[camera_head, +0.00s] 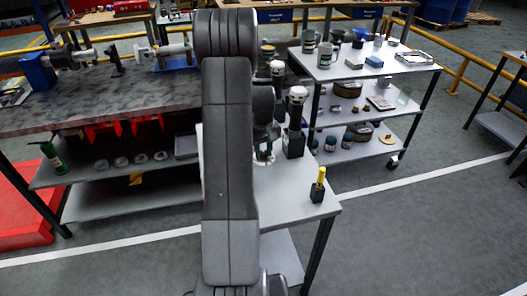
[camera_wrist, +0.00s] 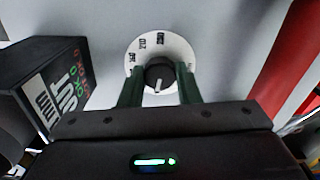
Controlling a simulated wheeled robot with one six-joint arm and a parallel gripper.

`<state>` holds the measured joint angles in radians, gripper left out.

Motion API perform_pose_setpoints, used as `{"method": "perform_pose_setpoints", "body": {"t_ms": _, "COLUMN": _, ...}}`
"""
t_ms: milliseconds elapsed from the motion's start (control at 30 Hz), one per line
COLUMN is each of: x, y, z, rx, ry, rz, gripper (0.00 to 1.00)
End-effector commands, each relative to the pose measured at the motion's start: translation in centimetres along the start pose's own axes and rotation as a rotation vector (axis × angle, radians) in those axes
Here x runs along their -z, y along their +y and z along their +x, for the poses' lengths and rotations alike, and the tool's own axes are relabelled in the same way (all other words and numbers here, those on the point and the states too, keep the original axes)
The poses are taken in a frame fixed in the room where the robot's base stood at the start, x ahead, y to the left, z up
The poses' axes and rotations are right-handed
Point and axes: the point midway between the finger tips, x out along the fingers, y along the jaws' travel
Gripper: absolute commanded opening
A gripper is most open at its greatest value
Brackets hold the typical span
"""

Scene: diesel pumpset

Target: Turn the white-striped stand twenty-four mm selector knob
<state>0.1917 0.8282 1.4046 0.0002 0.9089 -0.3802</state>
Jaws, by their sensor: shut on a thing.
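The selector knob (camera_wrist: 158,73) is black and round, with a white stripe that points down in the wrist view. It sits on a white round dial plate (camera_wrist: 146,46) with several dark markings along its upper left. My gripper (camera_wrist: 159,85) has its two green fingers on either side of the knob and is shut on it.
A black box with a printed face (camera_wrist: 58,90) stands left of the dial in the wrist view. A yellow-handled tool (camera_head: 320,178) stands in a small black holder on the small table. A loaded grey shelf cart (camera_head: 395,70) stands behind right, and a long workbench (camera_head: 120,100) stands left.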

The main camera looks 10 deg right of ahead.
Motion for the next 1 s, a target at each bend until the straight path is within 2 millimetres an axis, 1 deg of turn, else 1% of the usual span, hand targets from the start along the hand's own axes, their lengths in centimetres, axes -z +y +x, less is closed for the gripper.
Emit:
{"method": "perform_pose_setpoints", "body": {"t_ms": 267, "x": 0.0, "y": 0.02, "z": 0.04, "rx": 0.0, "ry": 0.0, "rz": 0.227, "gripper": 0.07}}
{"method": "perform_pose_setpoints", "body": {"t_ms": 1000, "x": 0.04, "y": 0.05, "z": -0.05, "rx": 0.0, "ry": 0.002, "rz": 0.932, "gripper": 0.07}}
